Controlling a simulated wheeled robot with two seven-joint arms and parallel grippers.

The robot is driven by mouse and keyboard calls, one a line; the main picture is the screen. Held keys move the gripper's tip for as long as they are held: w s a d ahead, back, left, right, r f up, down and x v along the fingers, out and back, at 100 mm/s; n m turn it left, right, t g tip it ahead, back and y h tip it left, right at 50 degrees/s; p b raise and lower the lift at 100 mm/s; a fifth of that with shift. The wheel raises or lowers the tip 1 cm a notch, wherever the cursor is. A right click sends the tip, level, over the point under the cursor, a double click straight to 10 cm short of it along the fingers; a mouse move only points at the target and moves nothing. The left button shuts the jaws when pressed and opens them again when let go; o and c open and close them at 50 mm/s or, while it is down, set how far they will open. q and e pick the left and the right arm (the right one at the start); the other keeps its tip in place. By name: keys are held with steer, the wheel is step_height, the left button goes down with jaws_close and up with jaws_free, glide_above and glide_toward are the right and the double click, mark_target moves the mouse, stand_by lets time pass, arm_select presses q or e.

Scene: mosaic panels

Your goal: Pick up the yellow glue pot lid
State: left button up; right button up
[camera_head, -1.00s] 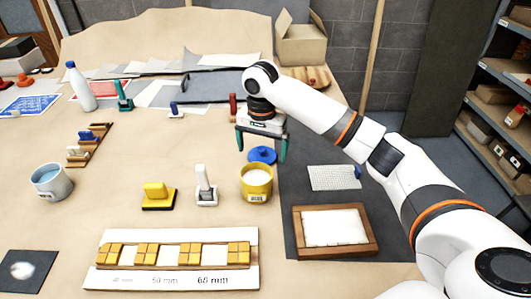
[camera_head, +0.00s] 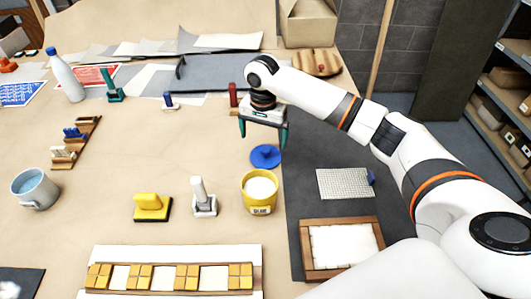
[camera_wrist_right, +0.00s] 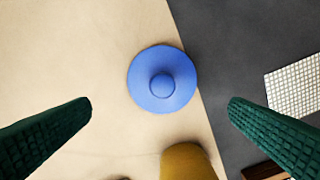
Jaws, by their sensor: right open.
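The glue pot (camera_head: 259,208) is yellow, with a label on its front, and stands open with pale contents showing. A round blue lid (camera_head: 265,158) with a central knob lies flat on the table just behind the pot; no yellow lid shows. In the wrist view the blue lid (camera_wrist_right: 180,83) lies between the two fingers, and part of the yellow pot (camera_wrist_right: 186,162) shows below it. My right gripper (camera_head: 264,138) is open and empty, pointing down above the lid, its green fingers apart from it. My left gripper is not in view.
A white-handled tool (camera_head: 203,197) and a yellow-handled block (camera_head: 152,206) stand left of the pot. A dark mat (camera_head: 300,180) borders the lid's right side, with a white mesh sheet (camera_head: 343,183) on it. A tile strip (camera_head: 174,254) lies in front.

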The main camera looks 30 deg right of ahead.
mark_target(265, 149)
steer(key=shift+f, duration=0.55)
steer(key=shift+w+d+f, duration=0.1)
steer(key=shift+w+f, duration=0.05)
steer(key=shift+f, duration=0.2)
steer(key=f, duration=0.1)
steer(key=f+p, duration=0.1)
steer(key=f, duration=0.2)
steer(key=shift+d+f, duration=0.1)
steer(key=shift+d, duration=0.2)
steer(key=shift+f, duration=0.6)
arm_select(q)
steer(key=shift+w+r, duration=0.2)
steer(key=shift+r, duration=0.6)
arm_select(e)
steer(key=c, duration=0.8)
